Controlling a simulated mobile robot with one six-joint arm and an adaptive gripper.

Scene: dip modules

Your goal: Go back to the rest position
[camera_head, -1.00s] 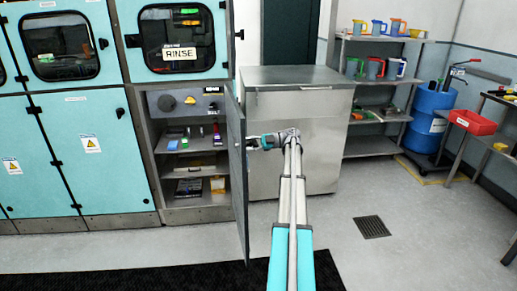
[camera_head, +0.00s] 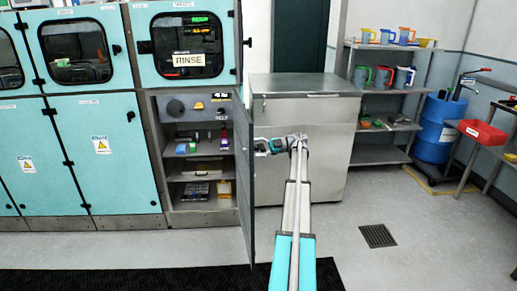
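My arm reaches forward over the floor. My gripper (camera_head: 261,146) is at its far end, pointing left, close to the open grey cabinet door (camera_head: 243,185). The gripper is small in the view and its fingertips are partly lost against the door edge, so I cannot tell whether it is open or shut. I see nothing held in it. Behind the gripper stands a steel cabinet (camera_head: 318,170).
The open lower bay (camera_head: 200,172) under the RINSE window (camera_head: 187,45) holds several small items on shelves. A steel rack (camera_head: 385,155) with jugs, a blue barrel (camera_head: 437,130) and a red bin (camera_head: 482,132) stand at right. Floor around the drain (camera_head: 377,236) is clear.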

